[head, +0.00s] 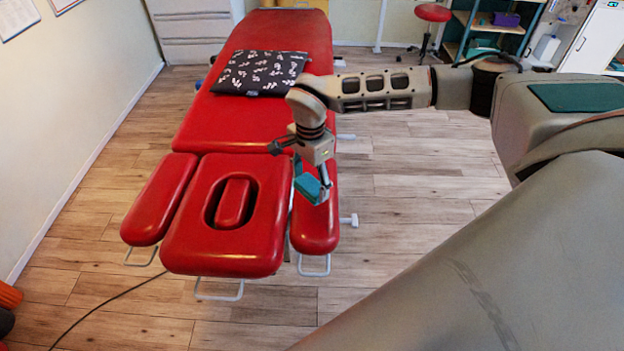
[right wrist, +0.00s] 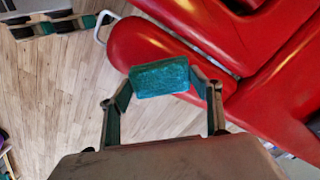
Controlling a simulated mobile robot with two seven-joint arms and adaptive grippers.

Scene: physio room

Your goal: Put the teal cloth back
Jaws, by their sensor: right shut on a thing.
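The teal cloth (head: 309,188) is a small folded block held at the tips of my right gripper (head: 312,185), over the right armrest of the red treatment table. In the right wrist view the teal cloth (right wrist: 160,77) sits between the two fingertips of the right gripper (right wrist: 160,82), with the red armrest and the wooden floor beyond it. I cannot tell whether the cloth touches the armrest. My left gripper does not show in either view.
The red treatment table (head: 270,125) has a face opening and armrests at its near end. A dark patterned pillow (head: 262,73) lies on it. A red stool (head: 432,13) and shelves (head: 490,28) stand at the back right. Wooden floor beside the table is clear.

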